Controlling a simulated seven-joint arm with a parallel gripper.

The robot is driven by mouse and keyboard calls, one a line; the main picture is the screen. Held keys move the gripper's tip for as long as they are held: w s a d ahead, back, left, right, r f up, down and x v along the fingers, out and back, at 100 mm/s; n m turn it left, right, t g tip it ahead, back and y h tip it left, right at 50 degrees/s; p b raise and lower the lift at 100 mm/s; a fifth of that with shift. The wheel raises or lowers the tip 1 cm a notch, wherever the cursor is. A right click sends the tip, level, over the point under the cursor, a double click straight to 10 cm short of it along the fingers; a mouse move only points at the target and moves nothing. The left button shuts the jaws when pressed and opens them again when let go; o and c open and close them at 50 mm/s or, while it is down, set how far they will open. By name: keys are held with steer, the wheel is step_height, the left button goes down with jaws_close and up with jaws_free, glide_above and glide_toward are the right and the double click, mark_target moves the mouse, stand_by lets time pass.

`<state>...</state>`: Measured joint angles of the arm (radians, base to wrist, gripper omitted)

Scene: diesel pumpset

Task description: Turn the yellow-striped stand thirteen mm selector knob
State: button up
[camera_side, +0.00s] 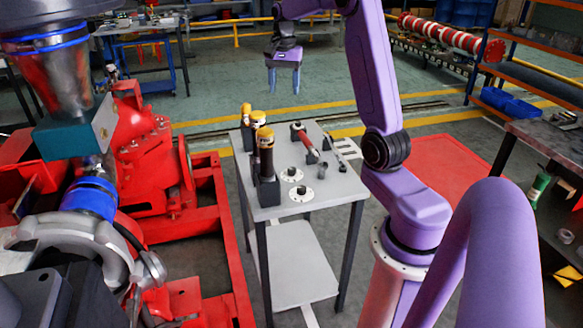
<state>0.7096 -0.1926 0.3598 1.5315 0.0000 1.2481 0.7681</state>
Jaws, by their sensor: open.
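A small grey-topped table (325,185) carries dark upright cylinders with yellow tops, on dark stands. The nearest is the tallest cylinder (266,160); two more yellow-topped ones (257,119) and (246,114) stand behind it at the table's left side. Two white discs with dark knobs lie on the top, a farther disc (291,175) and a nearer disc (302,194). I cannot tell which part is the thirteen mm selector knob, and no marking is readable. My gripper (283,88) is open, empty and pointing down, above and behind the table, apart from everything on it.
A red-handled tool (305,140) lies on the table's far part, and small dark cylindrical pieces (322,171) stand near its right side. Red machinery (140,140) fills the left. A workbench (555,145) stands at right. Open floor lies behind the table.

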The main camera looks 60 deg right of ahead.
steer(key=d+m, duration=0.1)
steer(key=d, duration=0.2)
glide_above(292, 170)
step_height(292, 170, down, 13)
step_height(292, 170, down, 18)
steer(key=shift+w+d+r, duration=0.1)
steer(key=shift+r, duration=0.05)
stand_by(0.4)
steer(key=c, duration=1)
